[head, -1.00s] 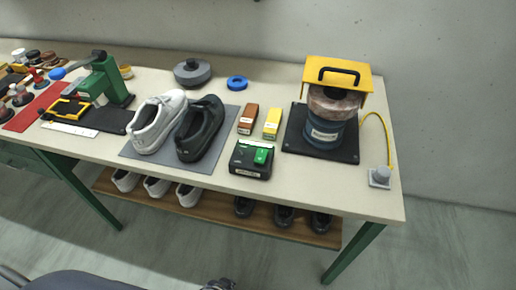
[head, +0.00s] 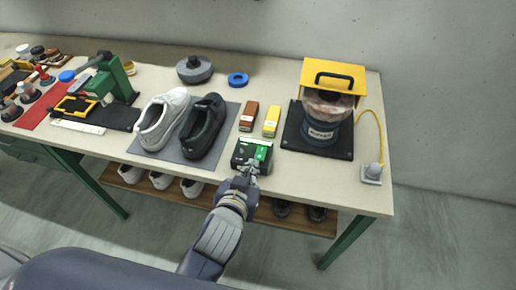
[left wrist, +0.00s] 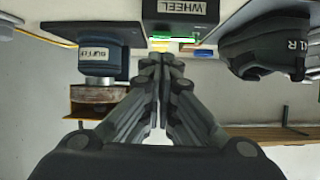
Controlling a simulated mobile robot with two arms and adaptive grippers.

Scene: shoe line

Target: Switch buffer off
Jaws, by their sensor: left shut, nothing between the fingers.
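The buffer (head: 320,132), a blue motor with a tan wheel under a yellow hood (head: 333,73), stands on a black base at the right of the bench. A black switch box (head: 240,154) with a green rocker and a bright green strip sits near the front edge. The left wrist view shows this box (left wrist: 182,12) upside down, labelled WHEEL, its green part (left wrist: 172,38) lit. My left gripper (head: 248,168) is shut and empty at the box's front; its fingertips (left wrist: 161,60) point at the green part. I cannot tell whether they touch it. My right gripper is out of view.
A white shoe (head: 160,120) and a black shoe (head: 204,125) stand on a grey mat left of the box. Brown (head: 249,115) and yellow (head: 272,120) blocks lie behind it.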

